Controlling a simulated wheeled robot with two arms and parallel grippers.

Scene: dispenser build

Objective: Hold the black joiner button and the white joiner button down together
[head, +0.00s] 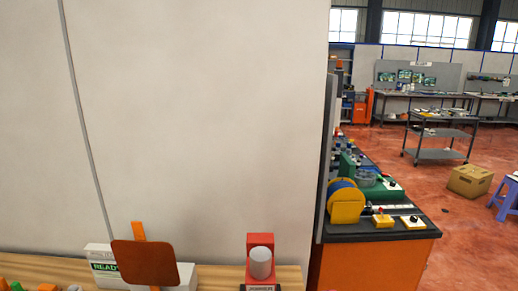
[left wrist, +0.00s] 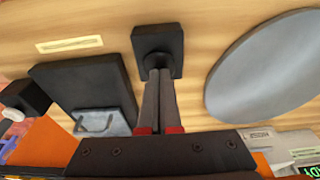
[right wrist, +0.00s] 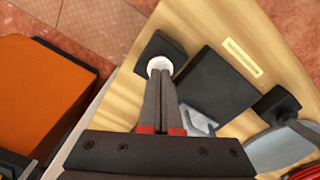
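In the left wrist view my left gripper (left wrist: 158,72) is shut and empty. Its fingertips are over the middle of the black joiner button (left wrist: 157,48), a black cap on a square black base. In the right wrist view my right gripper (right wrist: 160,74) is shut, with its fingertips at the white joiner button (right wrist: 159,63), on another black base. The tips look in contact or nearly so; I cannot tell how far either button is pressed. The white button also shows in the left wrist view (left wrist: 13,114), and the black button's base in the right wrist view (right wrist: 280,102). Neither gripper shows in the head view.
A dark plate with a grey metal bracket (left wrist: 96,121) lies between the buttons on the wooden bench. A grey disc (left wrist: 268,70) is beside the black button. The head view shows a red unit with a grey cylinder (head: 261,263) and a READY sign (head: 104,267).

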